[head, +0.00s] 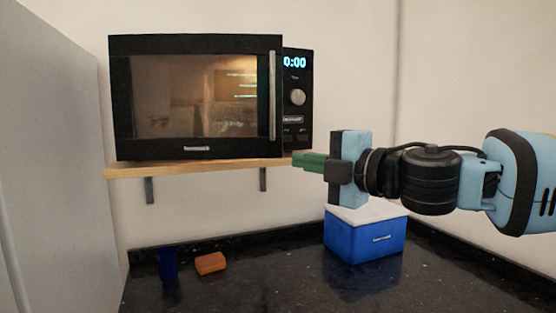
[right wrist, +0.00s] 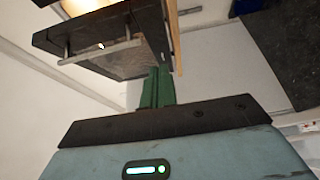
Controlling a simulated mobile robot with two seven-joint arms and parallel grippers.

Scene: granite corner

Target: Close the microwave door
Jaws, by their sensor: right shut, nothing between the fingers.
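The black microwave (head: 298,125) stands on a wooden wall shelf. Its door (head: 190,153) has a dark window and an upright silver handle (head: 272,95) near its right edge. The door's edge stands forward of the control panel, so the door looks slightly ajar. In the right wrist view the door handle (right wrist: 105,50) shows at the upper left, with a warm glow above it. My right gripper (head: 300,161) has green fingers, shut and empty, below and right of the handle, near the shelf's right end. The fingers (right wrist: 157,85) also show in the right wrist view. My left gripper is out of view.
The wooden shelf (head: 200,166) rests on dark brackets. Below, a black granite counter (head: 235,295) holds a blue cooler box (head: 363,240) with a white lid, an orange sponge-like block (head: 211,263) and a dark blue cup (head: 167,265). A grey panel stands at the left.

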